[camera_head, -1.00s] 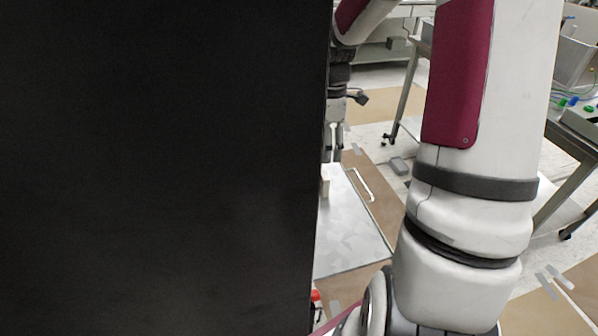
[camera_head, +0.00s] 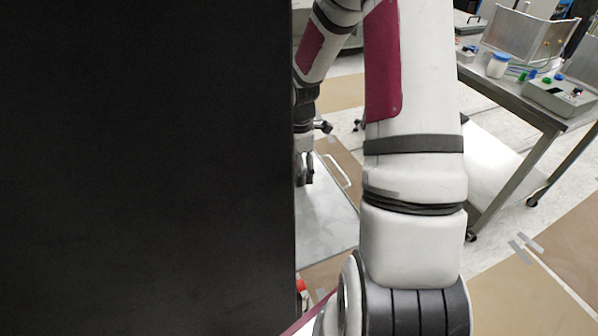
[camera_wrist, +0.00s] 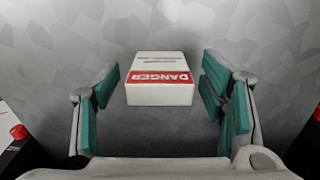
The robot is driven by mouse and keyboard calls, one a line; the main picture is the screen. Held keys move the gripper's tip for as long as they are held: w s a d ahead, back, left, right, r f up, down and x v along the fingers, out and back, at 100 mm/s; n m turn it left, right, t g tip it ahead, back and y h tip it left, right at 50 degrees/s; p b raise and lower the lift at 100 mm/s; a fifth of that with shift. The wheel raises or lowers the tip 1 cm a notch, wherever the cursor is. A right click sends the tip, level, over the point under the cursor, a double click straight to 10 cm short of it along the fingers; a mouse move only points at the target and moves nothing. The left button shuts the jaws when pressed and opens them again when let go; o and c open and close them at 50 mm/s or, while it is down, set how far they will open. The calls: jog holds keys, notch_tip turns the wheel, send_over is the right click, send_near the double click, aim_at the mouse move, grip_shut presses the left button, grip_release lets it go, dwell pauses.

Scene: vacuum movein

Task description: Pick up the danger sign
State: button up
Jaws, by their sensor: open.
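The danger sign (camera_wrist: 159,78) is a small white block with a red band reading DANGER, upside down in the wrist view. It rests on a grey mottled metal surface (camera_wrist: 160,25). My gripper (camera_wrist: 160,100) is open, with teal-padded fingers left and right of the sign. There is a gap on each side, and the fingers do not appear to touch it. In the head view my gripper (camera_head: 305,170) is partly hidden behind the black panel edge, above the metal plate (camera_head: 325,215). I cannot make out the sign there.
A large black panel (camera_head: 145,170) blocks the left half of the head view. The metal plate has a white handle (camera_head: 337,170). A grey worktable (camera_head: 535,105) with a control box (camera_head: 560,97) stands at right. Red knobs show at the wrist view's left (camera_wrist: 19,132) and right edges.

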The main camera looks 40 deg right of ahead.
notch_tip(320, 180, down, 2)
jog(key=c, duration=1)
jog(key=shift+r, duration=0.1)
jog(key=shift+c, duration=0.2)
